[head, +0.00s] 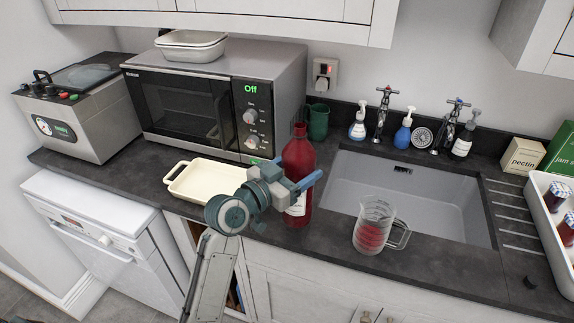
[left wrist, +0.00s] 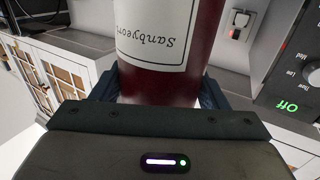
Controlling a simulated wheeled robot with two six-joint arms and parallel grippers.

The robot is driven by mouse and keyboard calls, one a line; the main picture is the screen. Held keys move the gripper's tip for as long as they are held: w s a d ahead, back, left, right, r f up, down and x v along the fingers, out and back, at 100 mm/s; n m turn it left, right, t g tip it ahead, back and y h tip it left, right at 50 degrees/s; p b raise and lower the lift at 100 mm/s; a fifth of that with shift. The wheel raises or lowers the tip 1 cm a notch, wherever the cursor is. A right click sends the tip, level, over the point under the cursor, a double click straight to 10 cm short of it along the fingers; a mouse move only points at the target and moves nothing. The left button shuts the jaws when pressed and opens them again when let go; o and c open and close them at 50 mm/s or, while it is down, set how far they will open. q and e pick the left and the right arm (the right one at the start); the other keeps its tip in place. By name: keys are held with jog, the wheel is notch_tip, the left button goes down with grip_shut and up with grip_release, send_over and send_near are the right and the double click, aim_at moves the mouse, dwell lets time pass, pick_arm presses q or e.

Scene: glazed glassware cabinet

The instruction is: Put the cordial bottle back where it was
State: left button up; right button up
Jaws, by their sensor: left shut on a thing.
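The cordial bottle (head: 299,158) is tall and dark red, with a white label low on its body. It stands upright at the front of the dark worktop, between the cream dish and the sink. I cannot tell whether its base touches the worktop. My left gripper (head: 296,189) is shut on its lower body and hides part of the label. In the left wrist view the bottle (left wrist: 170,88) sits between the two fingers, its label lettering upside down. My right gripper is not in view.
A measuring jug (head: 371,234) with red liquid stands right of the bottle, before the sink (head: 430,183). A cream dish (head: 178,181) lies to the left, before the microwave (head: 190,112). A green mug (head: 318,122) stands behind. A tray of jars (head: 546,213) is far right.

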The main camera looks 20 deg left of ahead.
pick_arm(q)
jog(key=w+a+f+b, duration=0.4)
jog(key=w, duration=0.3)
jog(key=shift+a+f+b, duration=0.2)
jog(key=shift+a+b, duration=0.1)
jog(key=o, duration=1.7)
jog(key=shift+r, duration=0.1)
